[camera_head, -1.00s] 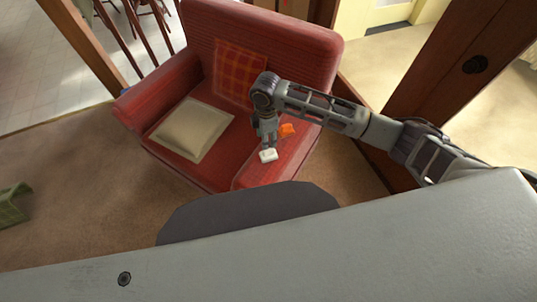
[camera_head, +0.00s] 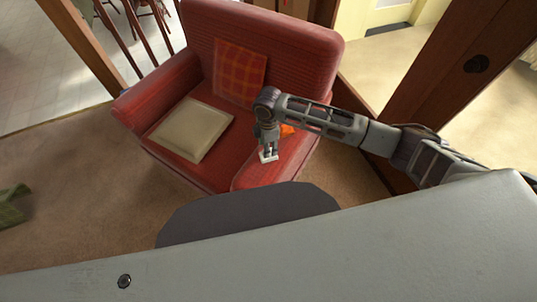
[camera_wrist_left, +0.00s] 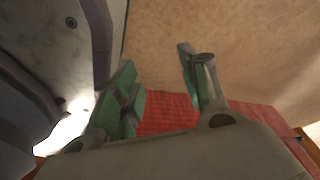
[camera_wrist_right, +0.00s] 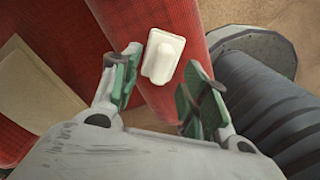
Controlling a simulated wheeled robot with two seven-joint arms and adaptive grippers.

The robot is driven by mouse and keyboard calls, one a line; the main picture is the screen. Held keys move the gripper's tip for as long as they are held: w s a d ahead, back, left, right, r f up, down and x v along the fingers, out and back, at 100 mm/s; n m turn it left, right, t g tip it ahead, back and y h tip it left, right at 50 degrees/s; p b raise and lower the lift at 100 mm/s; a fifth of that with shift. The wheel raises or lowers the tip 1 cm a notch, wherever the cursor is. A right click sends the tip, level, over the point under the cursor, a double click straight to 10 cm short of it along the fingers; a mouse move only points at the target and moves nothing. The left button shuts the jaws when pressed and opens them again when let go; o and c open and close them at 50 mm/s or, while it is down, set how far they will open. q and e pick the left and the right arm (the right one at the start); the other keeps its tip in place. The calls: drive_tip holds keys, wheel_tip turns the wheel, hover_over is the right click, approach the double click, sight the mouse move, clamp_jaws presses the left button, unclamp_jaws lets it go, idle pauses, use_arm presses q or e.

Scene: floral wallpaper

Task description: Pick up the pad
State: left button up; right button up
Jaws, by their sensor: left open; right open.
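A small white pad (camera_head: 268,158) lies on the right armrest of the red armchair (camera_head: 210,172). In the right wrist view the pad (camera_wrist_right: 163,56) lies in line with the gap between the fingers, just beyond the fingertips. My right gripper (camera_head: 268,149) is open, pointing down just above the pad, and covers part of it in the head view. Its open fingers show in the right wrist view (camera_wrist_right: 160,78). My left gripper (camera_wrist_left: 157,68) is open and empty, with carpet and red fabric behind it; I cannot clearly make it out in the head view.
A beige cushion (camera_head: 191,130) lies on the seat and a plaid cushion (camera_head: 239,74) leans on the backrest. An orange item (camera_head: 288,129) is partly hidden behind my right wrist. A green item (camera_head: 12,206) shows at the left edge. Wooden posts (camera_head: 440,75) stand at the right.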

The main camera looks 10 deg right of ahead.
sight(261, 154)
wheel_tip(261, 154, down, 2)
drive_tip(key=shift+s+d+f, duration=0.1)
drive_tip(key=shift+s+d, duration=0.05)
drive_tip(key=shift+f, duration=0.5)
use_arm(q)
drive_tip(key=shift+w+d+r, duration=0.15)
drive_tip(key=shift+w+r, duration=0.1)
drive_tip(key=shift+w, duration=0.25)
drive_tip(key=shift+w+d+r, duration=0.15)
drive_tip(key=shift+w+r, duration=0.1)
drive_tip(key=shift+w, duration=0.25)
use_arm(e)
clamp_jaws()
